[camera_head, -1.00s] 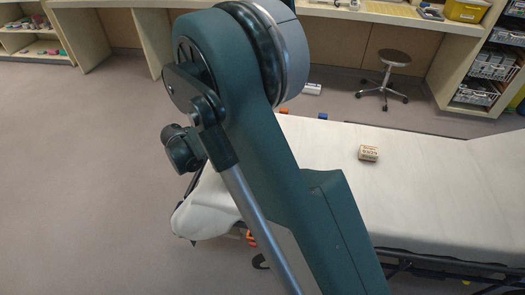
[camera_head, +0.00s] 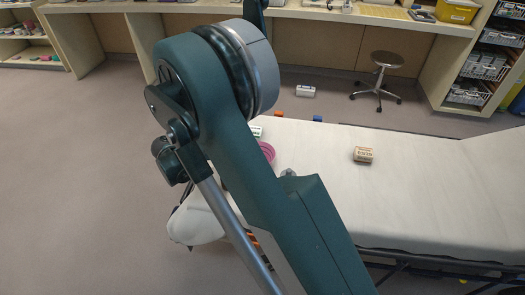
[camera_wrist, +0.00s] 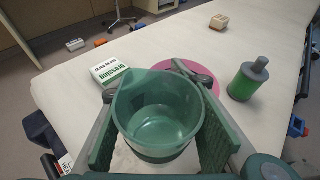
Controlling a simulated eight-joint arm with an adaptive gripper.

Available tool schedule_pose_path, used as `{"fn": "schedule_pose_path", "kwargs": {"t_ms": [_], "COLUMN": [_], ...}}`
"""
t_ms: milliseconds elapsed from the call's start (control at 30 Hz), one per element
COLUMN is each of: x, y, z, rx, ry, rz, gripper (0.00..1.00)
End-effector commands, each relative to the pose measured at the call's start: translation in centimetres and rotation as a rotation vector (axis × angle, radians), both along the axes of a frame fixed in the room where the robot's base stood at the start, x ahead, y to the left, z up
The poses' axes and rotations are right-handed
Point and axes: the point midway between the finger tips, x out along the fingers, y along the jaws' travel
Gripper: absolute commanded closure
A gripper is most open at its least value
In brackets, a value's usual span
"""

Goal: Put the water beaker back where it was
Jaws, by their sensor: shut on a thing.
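My gripper (camera_wrist: 158,105) is shut on the water beaker (camera_wrist: 158,122), a see-through greenish cup with a spout, upright between the two green fingers in the wrist view. A flat pink disc (camera_wrist: 197,73) lies on the stretcher just beyond the beaker and is partly covered by it and a finger. Whether the beaker's base touches the sheet cannot be told. In the head view the pink disc (camera_head: 267,151) shows beside my arm, while the beaker and my gripper are hidden behind the arm.
A white and green dressing box (camera_wrist: 114,75) lies left of the beaker. A green bottle with a grey cap (camera_wrist: 248,79) stands to its right. A small carton (camera_head: 363,155) lies farther along the white stretcher (camera_head: 430,190). The sheet around the carton is clear. A stool (camera_head: 387,62) stands behind.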

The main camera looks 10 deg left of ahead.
Motion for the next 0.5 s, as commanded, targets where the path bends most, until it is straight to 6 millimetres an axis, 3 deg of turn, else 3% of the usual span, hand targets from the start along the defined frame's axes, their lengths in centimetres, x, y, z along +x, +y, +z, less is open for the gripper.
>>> {"fn": "schedule_pose_path", "kwargs": {"t_ms": [267,500], "x": [1.8,5.8], "y": [-1.1,-4.0], "z": [0.2,0.5], "rx": [0.001,0.001], "ry": [-0.001,-0.005], "rz": [-0.018,-0.061], "gripper": [0.91,0.91]}}
